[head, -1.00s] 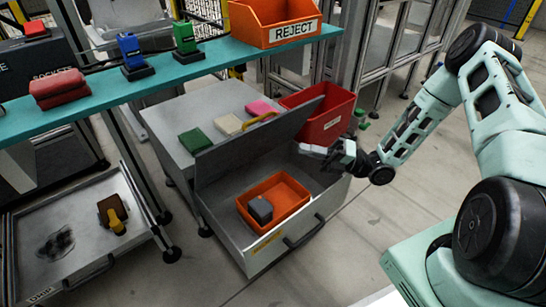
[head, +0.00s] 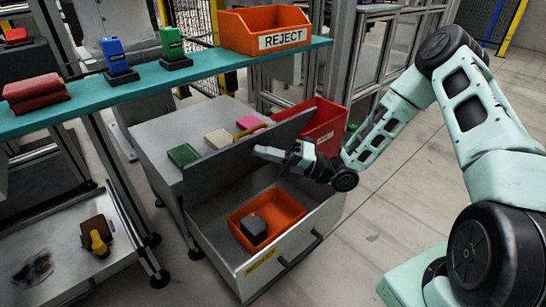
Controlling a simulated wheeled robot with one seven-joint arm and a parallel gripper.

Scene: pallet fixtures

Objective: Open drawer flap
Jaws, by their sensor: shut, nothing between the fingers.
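The grey drawer flap (head: 222,176) stands raised and steeply tilted at the back of the pulled-out drawer (head: 216,250), beside the grey cabinet (head: 165,135). A yellow handle (head: 254,131) shows just past the flap's top edge, partly hidden. My gripper (head: 262,153) is shut and empty, above the drawer on the flap's inner side, its fingers pointing left. The fingers overlap the flap in the picture; I cannot tell whether they touch it. An orange bin (head: 287,208) with a dark block (head: 254,229) lies in the drawer.
Green (head: 183,155), cream (head: 218,138) and pink (head: 250,122) pads lie on the cabinet top. A red bin (head: 325,135) is behind the flap's right end. A teal shelf (head: 130,88) with an orange REJECT bin (head: 238,35) crosses above. Floor at right is clear.

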